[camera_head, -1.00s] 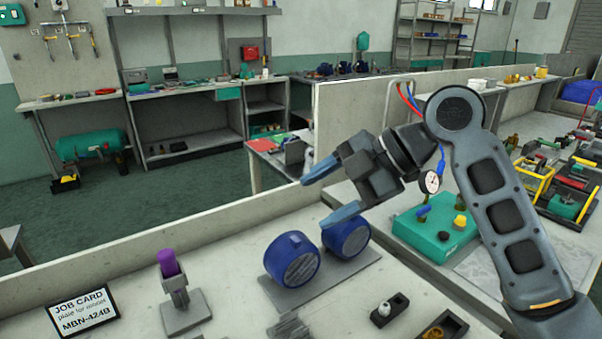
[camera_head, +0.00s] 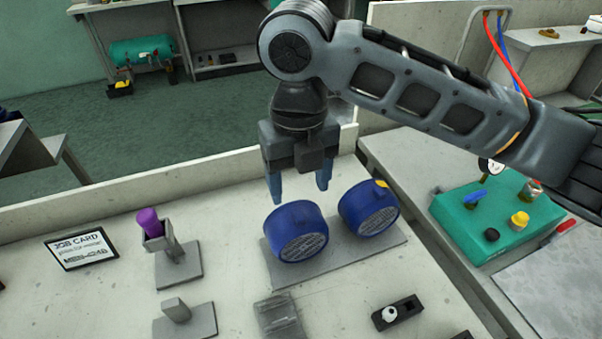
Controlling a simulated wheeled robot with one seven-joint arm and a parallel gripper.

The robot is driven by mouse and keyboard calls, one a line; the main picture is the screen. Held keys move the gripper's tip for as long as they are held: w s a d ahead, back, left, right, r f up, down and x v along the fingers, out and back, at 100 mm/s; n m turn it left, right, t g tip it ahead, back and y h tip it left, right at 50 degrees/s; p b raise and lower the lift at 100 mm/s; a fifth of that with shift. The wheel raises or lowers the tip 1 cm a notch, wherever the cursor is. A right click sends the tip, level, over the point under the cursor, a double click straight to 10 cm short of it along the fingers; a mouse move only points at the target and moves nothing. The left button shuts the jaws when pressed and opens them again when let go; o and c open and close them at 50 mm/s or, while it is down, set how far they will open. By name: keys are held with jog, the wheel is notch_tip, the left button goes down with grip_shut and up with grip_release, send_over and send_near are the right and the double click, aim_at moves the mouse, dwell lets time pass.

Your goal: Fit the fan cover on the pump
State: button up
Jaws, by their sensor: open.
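Two blue round covers with grey grilled faces lie on a flat grey plate (camera_head: 338,262) on the bench: a left cover (camera_head: 296,232) and a right cover (camera_head: 368,208) with a yellow mark on its top edge. I take these for fan covers. My gripper (camera_head: 299,188) points down, open and empty, with its blue fingertips over or just behind the left cover. The fingertips look apart from it, but the exact gap is hard to judge. I cannot make out a pump in this view.
A low wall runs behind.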

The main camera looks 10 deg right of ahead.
aim_at(300, 216)
jog(key=shift+f+b, duration=1.5)
jog(key=shift+f, duration=0.7)
jog(key=shift+f, duration=0.3)
jog(key=shift+f+b, duration=0.3)
jog(key=shift+f, duration=0.05)
jog(key=shift+f, duration=0.35)
jog(key=shift+c, duration=0.2)
grip_shut()
jog(key=shift+s, duration=0.1)
jog(key=shift+s+d, duration=0.25)
jog(key=shift+s, duration=0.95)
jog(key=shift+s+d, duration=0.25)
jog(key=shift+s, duration=0.9)
